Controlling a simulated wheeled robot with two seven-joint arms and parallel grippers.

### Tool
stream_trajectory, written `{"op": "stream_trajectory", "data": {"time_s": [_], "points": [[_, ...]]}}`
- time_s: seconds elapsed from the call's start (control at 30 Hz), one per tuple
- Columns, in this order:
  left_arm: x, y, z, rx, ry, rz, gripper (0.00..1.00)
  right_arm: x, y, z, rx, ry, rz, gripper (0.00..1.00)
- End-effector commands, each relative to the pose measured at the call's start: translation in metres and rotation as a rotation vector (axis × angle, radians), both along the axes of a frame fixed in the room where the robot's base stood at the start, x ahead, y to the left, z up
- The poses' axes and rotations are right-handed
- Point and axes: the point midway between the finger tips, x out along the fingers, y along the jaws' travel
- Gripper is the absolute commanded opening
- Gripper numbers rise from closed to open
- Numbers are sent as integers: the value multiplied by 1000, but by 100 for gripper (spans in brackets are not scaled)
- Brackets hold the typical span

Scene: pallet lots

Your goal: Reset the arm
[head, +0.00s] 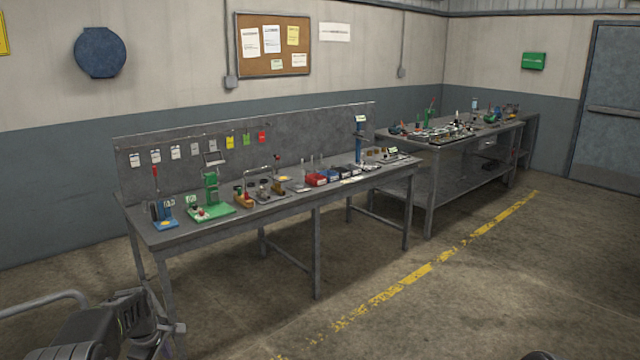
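A dark arm of mine (110,328) shows at the lower left, in front of the near bench. I see its links and a joint but no clear fingertips. Only a small dark piece at the bottom edge, right of centre, may be part of my other arm. Neither gripper can be made out. I cannot tell which arm the task names.
A yellow floor line (415,275) runs past both. The floor at right is clear.

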Motion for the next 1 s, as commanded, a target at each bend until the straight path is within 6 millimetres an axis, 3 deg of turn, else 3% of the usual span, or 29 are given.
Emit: {"op": "stream_trajectory", "data": {"time_s": [0.03,0.17,0.3,0.4,0.53,0.6,0.7,0.83,1.0], "points": [[-8,-15,-28,13,2,-103,44,0,0,0,0,0,0,44],[-40,-64,-104,68,-17,-428,44,0,0,0,0,0,0,44],[-105,-133,-170,103,-37,-759,44,0,0,0,0,0,0,44],[-165,-183,-201,103,-48,-958,44,0,0,0,0,0,0,44],[-250,-242,-218,66,-58,-1157,44,0,0,0,0,0,0,44],[-294,-268,-219,26,-54,-1224,44,0,0,0,0,0,0,44],[-345,-294,-215,-47,-34,-1265,44,0,0,0,0,0,0,44],[-386,-313,-210,-124,2,-1292,44,0,0,0,0,0,0,44],[-397,-319,-210,-155,9,-1289,44,0,0,0,0,0,0,44]]}}
